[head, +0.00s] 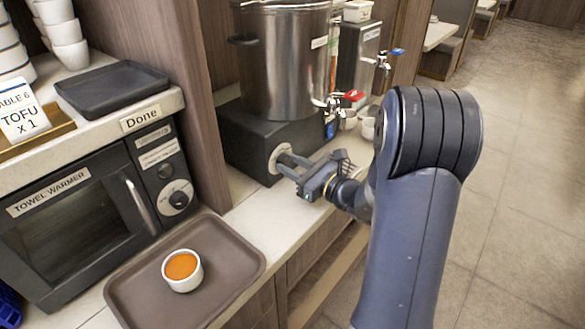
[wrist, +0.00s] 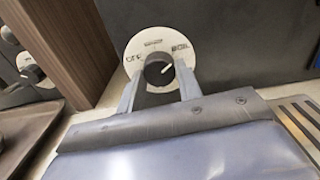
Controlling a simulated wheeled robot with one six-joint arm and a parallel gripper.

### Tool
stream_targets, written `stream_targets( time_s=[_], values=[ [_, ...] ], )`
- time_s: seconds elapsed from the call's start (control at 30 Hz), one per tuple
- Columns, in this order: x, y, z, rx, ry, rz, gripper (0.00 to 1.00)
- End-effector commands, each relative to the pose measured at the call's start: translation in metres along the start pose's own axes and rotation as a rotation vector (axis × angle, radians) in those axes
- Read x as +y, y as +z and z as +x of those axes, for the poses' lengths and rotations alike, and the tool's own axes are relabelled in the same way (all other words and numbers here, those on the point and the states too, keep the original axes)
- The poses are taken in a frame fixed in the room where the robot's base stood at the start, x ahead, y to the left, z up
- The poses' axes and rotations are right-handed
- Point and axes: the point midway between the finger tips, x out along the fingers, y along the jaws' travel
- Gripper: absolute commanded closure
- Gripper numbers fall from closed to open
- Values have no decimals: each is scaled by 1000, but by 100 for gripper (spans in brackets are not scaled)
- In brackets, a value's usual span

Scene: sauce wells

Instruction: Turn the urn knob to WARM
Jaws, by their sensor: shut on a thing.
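The urn (head: 285,60) is a large steel pot on a dark base (head: 235,145). A round pale dial plate (wrist: 150,46) on the base's front carries a black knob (wrist: 157,72). The plate reads OFF at left and BOIL at right, with a blurred label at the top. The knob's white pointer aims to the upper right, nearer BOIL than the top label. My gripper (wrist: 158,82) is shut on the knob, one finger on each side. In the head view my gripper (head: 285,163) reaches the dial and hides most of the knob.
A red-handled tap (head: 352,96) sits above my wrist, with white cups (head: 368,127) behind. A wood panel (head: 187,90) stands left of the urn. A brown tray (head: 225,268) with an orange sauce cup (head: 182,270) lies before the towel warmer (head: 75,200).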

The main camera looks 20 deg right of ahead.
Motion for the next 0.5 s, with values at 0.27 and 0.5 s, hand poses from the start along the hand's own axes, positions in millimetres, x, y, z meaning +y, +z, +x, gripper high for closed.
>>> stream_targets(
  time_s=[0.27, 0.5],
  values=[
    [0, -7, 0, -4, 0, -199, 89],
    [0, -8, 0, -4, 0, -426, 89]
  ],
)
